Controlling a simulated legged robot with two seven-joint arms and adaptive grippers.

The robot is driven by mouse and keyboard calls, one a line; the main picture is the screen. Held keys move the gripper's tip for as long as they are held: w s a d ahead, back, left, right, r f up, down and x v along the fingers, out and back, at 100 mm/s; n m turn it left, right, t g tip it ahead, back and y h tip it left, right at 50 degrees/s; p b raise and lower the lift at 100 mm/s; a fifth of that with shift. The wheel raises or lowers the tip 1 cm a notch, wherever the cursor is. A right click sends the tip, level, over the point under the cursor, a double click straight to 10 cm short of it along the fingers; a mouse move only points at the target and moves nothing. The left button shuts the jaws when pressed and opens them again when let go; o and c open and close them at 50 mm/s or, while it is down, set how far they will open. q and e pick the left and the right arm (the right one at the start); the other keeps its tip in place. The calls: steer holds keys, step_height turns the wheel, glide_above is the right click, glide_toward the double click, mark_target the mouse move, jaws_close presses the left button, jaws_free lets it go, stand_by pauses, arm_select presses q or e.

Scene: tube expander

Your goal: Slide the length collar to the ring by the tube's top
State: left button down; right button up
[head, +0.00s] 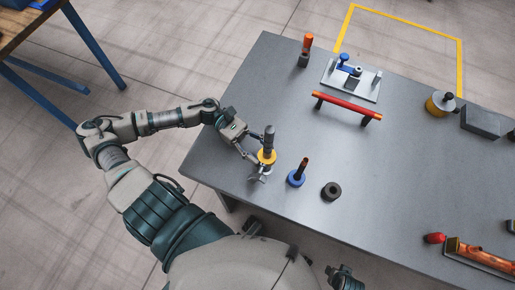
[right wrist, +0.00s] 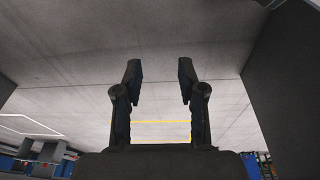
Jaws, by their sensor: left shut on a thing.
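A dark upright rod (head: 269,138) with a yellow ring (head: 267,157) around its lower part stands near the table's left front edge. My left gripper (head: 257,168) reaches in from the left and is shut at the yellow ring; the fingers partly hide its lower side. To its right, a short copper-brown tube (head: 304,165) stands slightly tilted in a blue round collar or base (head: 296,179). I cannot tell which piece is the length collar. My right gripper (right wrist: 160,85) is open and empty in the right wrist view, with its fingers apart.
A dark ring (head: 331,190) lies on the grey table (head: 240,190). Behind are an orange-topped tool (head: 306,46), a plate with a blue clamp (head: 350,80) and a red bar on posts (head: 346,106). A copper tube in a tray (head: 485,255) lies front right.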

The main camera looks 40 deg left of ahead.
arm_select(q)
steer(key=shift+d+r, duration=0.15)
steer(key=shift+r, duration=0.1)
step_height(320, 180, up, 7)
steer(key=p, duration=0.5)
steer(key=shift+f, duration=0.15)
arm_select(e)
step_height(320, 180, down, 14)
steer(key=s, duration=0.1)
steer(key=shift+s+d+g, duration=0.25)
steer(key=shift+s+g, duration=0.05)
steer(key=shift+r, duration=0.1)
